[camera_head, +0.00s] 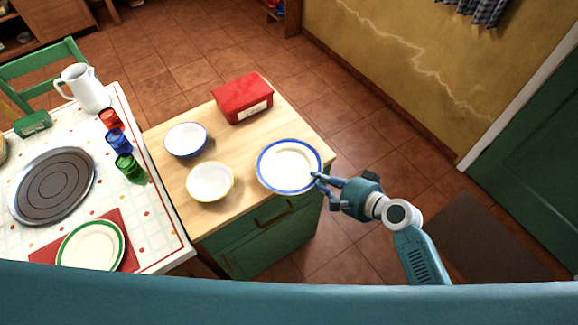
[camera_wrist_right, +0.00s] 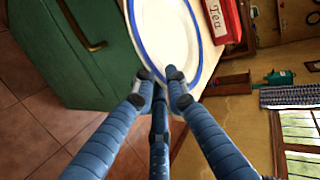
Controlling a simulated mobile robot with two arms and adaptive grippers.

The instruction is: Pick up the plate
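The plate (camera_head: 289,160) is white with a blue rim and lies near the right front corner of the wooden counter top. In the right wrist view the plate (camera_wrist_right: 168,30) reaches down to the fingertips. My right gripper (camera_head: 317,180) is at the plate's lower right rim, with a fingertip overlapping the rim. In the right wrist view the fingers of the right gripper (camera_wrist_right: 160,80) are close together at the rim, with a small gap between the tips. I cannot tell whether they press on it. My left gripper is not in view.
A white bowl with a blue rim (camera_head: 186,140), a yellow-rimmed bowl (camera_head: 210,182) and a red tea box (camera_head: 243,98) share the wooden counter (camera_head: 235,151). Left, a tiled table holds a jug (camera_head: 83,88), cups and a green-rimmed plate (camera_head: 90,246).

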